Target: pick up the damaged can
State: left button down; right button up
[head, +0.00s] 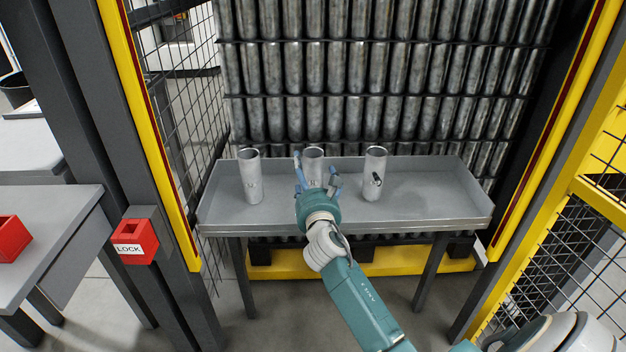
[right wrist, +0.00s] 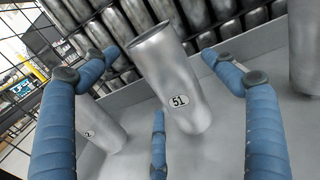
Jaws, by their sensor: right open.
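Three silver cans stand upright in a grey metal tray (head: 430,208). The left can (head: 251,180) and the middle can (head: 314,155) look plain in the head view; the right can (head: 374,160) has a dark mark on its side. My right gripper (head: 317,176) is open in front of the middle can, hiding its lower part. In the right wrist view the middle can (right wrist: 168,75) stands between the spread blue fingers, carries the label "51" and has an uneven side. The left can (right wrist: 98,125) and part of the right can (right wrist: 304,45) flank it. My left gripper is out of view.
A rack of stacked cans (head: 350,70) rises behind the tray. Yellow posts (head: 150,130) and mesh fencing frame the opening.

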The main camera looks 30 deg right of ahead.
jog(key=shift+x, duration=1.15)
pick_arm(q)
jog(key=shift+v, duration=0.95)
pick_arm(e)
jog(key=c, duration=0.9)
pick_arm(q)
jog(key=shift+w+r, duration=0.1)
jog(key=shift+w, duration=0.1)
pick_arm(e)
jog(key=shift+r, duration=0.15)
